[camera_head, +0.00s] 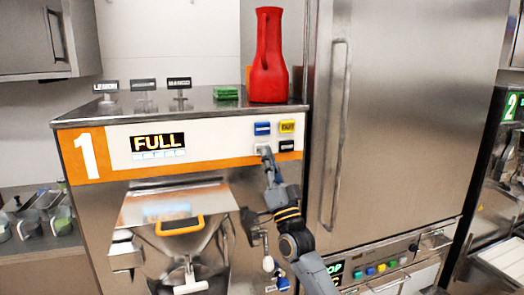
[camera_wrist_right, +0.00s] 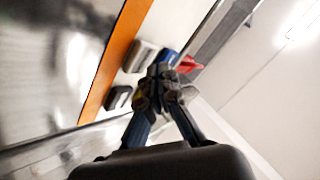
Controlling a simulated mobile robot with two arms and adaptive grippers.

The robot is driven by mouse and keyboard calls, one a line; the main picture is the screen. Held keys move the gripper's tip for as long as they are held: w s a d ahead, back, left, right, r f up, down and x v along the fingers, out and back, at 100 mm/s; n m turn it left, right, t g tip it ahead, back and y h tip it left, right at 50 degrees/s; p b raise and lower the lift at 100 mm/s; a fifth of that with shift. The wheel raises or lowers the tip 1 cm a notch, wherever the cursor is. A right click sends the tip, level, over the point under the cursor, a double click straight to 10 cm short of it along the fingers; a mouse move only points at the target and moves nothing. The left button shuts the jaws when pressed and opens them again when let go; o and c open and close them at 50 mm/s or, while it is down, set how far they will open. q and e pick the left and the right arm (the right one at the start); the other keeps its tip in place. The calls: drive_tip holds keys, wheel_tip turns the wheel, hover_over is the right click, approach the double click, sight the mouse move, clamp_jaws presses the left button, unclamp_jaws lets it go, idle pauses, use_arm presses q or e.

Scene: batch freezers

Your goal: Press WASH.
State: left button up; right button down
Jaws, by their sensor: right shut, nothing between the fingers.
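Machine 1 (camera_head: 110,150) has a panel with a small group of buttons at its right end. A blue button (camera_head: 263,128) and a yellow button (camera_head: 287,127) form the upper row. A black button (camera_head: 287,146) is at lower right. A pale button at lower left is mostly hidden by my right gripper (camera_head: 266,153). The labels are too small to read, so I cannot tell which is WASH. The right gripper is shut and empty, its tips at the pale button; contact is unclear. In the wrist view the shut fingers (camera_wrist_right: 164,78) overlap the button group, near the blue button (camera_wrist_right: 166,57). My left gripper is not in view.
A display (camera_head: 158,142) reads FULL. A red pitcher (camera_head: 268,60) and a green stack (camera_head: 226,93) stand on the machine top. A steel cabinet with a long handle (camera_head: 338,130) is to the right. A hopper lid with an orange handle (camera_head: 180,228) is below.

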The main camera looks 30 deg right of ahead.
drive_tip(key=shift+w, duration=0.15)
drive_tip(key=shift+w+d, duration=0.15)
drive_tip(key=shift+w, duration=0.05)
drive_tip(key=shift+w+d+b, duration=0.1)
drive_tip(key=shift+w+b, duration=0.35)
drive_tip(key=shift+w, duration=0.05)
idle(0.7)
drive_tip(key=shift+s, duration=0.2)
drive_tip(key=shift+s+a+p, duration=0.25)
drive_tip(key=shift+s+p, duration=0.2)
drive_tip(key=shift+s, duration=0.3)
drive_tip(key=s+p, duration=0.1)
drive_tip(key=s, duration=0.1)
drive_tip(key=s+a+p, duration=0.1)
drive_tip(key=s, duration=0.1)
drive_tip(key=shift+s+a, duration=0.1)
drive_tip(key=shift+s, duration=0.3)
